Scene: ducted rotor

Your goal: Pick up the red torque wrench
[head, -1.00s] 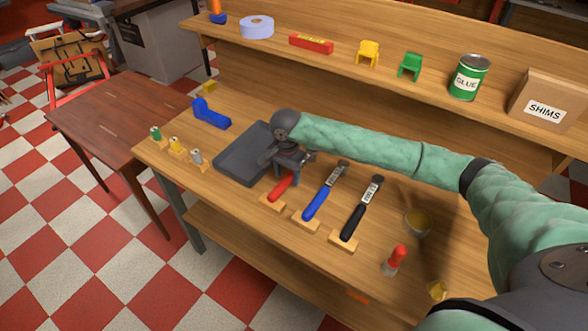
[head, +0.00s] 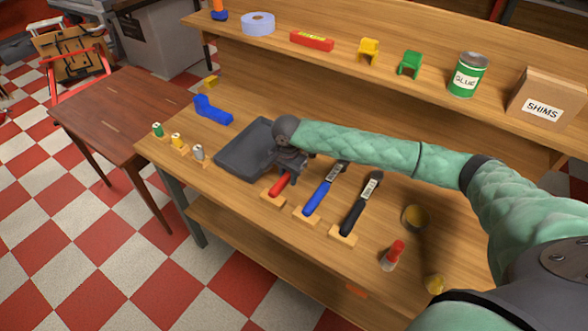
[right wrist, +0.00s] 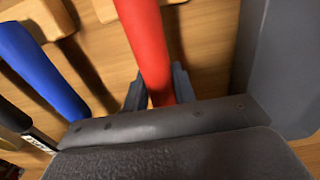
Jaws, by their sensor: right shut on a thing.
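The red torque wrench (head: 279,184) lies on the workbench, its red handle end on a small wooden block (head: 272,200). My right gripper (head: 287,168) is over the wrench and shut on it; the gripper hides the wrench's far end. In the right wrist view the red handle (right wrist: 146,40) runs between the two fingers (right wrist: 158,88). I cannot tell whether the wrench is clear of its rests. My left gripper is not in view.
A blue-handled wrench (head: 322,190) and a black-handled wrench (head: 359,207) lie to the right. A dark grey tray (head: 235,158) is close on the left. A red-capped bottle (head: 392,255) and a bowl (head: 415,217) stand further right. A shelf (head: 330,52) runs behind.

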